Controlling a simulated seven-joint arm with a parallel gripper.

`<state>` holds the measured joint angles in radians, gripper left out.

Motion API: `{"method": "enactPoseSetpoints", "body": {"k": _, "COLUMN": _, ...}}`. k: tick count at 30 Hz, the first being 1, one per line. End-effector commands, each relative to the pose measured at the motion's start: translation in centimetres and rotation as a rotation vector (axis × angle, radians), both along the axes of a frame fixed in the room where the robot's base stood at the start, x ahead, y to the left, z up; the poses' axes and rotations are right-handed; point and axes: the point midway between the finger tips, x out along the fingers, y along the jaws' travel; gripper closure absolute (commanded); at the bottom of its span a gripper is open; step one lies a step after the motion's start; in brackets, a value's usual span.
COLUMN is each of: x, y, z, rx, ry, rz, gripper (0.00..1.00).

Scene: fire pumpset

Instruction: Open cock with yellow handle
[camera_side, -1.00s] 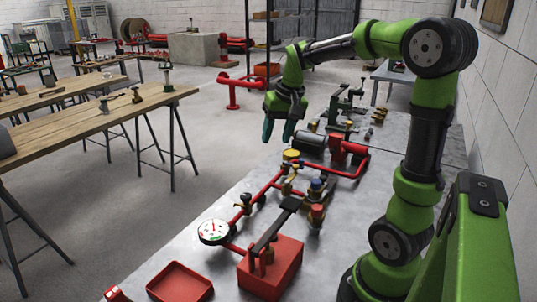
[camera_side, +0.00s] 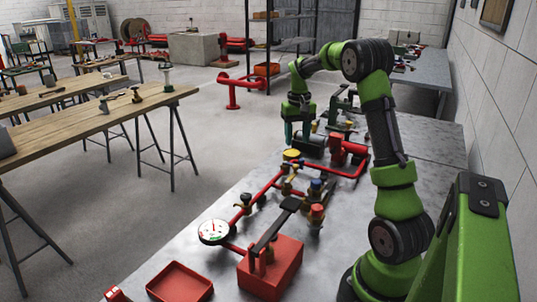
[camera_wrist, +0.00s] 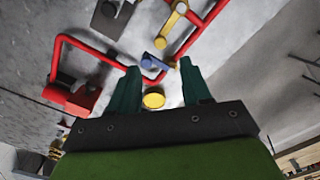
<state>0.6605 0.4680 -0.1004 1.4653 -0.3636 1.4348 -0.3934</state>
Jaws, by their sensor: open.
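The yellow handle (camera_side: 291,155) is a round cap on the red pipework, near the middle of the metal table. In the wrist view, a round yellow top (camera_wrist: 153,101), which looks like the same handle, shows between my two fingers. My gripper (camera_side: 296,133) is open and empty, pointing down just above and behind the yellow handle in the side view. Its teal fingers (camera_wrist: 160,68) stand apart in the wrist view. No contact with the handle shows. The exact height gap cannot be told.
A blue handle (camera_wrist: 153,65) and red pipe (camera_wrist: 100,50) lie close to the fingers. A red pump (camera_side: 348,150) and grey cylinder (camera_side: 311,146) stand just behind right. A white gauge (camera_side: 213,232), a red box with a black lever (camera_side: 270,268) and a red tray (camera_side: 180,283) are nearer.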

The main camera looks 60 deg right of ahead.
Motion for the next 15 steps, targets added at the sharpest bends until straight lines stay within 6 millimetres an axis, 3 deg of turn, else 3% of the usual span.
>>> {"method": "enactPoseSetpoints", "body": {"k": 3, "x": -0.1, "y": 0.1, "z": -2.8, "rx": 0.004, "ry": 0.004, "rz": -0.001, "gripper": 0.52}}
{"method": "enactPoseSetpoints", "body": {"k": 9, "x": 0.0, "y": 0.1, "z": -6.6, "rx": 0.004, "ry": 0.002, "rz": 0.0, "gripper": 0.52}}
{"method": "enactPoseSetpoints", "body": {"k": 15, "x": 0.0, "y": 0.0, "z": -8.7, "rx": 0.001, "ry": 0.0, "rz": -0.001, "gripper": 0.52}}
